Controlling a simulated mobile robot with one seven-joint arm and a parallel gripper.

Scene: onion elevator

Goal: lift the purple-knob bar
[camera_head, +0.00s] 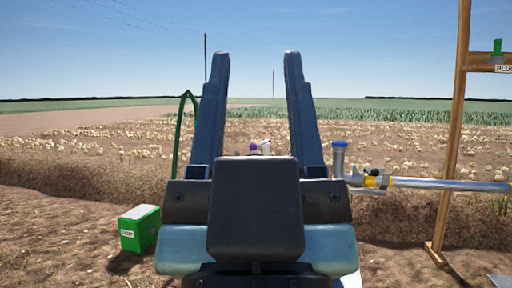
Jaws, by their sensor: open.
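My gripper (257,75) fills the middle of the view, its two dark fingers standing upright and wide apart with nothing between their tips. A small purple knob (253,147) shows low in the gap between the fingers, beyond my gripper. A pale piece (265,146) sits right beside the knob. The rest of whatever bears the knob is hidden behind my gripper's dark body, so I cannot make out the bar itself. I see no contact between my fingers and the knob.
A metal pipe (440,184) with a blue-topped upright end (339,158) and a yellow band runs off to the right. A wooden post frame (452,130) stands at right. A green box (139,228) sits on the soil at left, near a green hoop (179,125). An onion field lies beyond.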

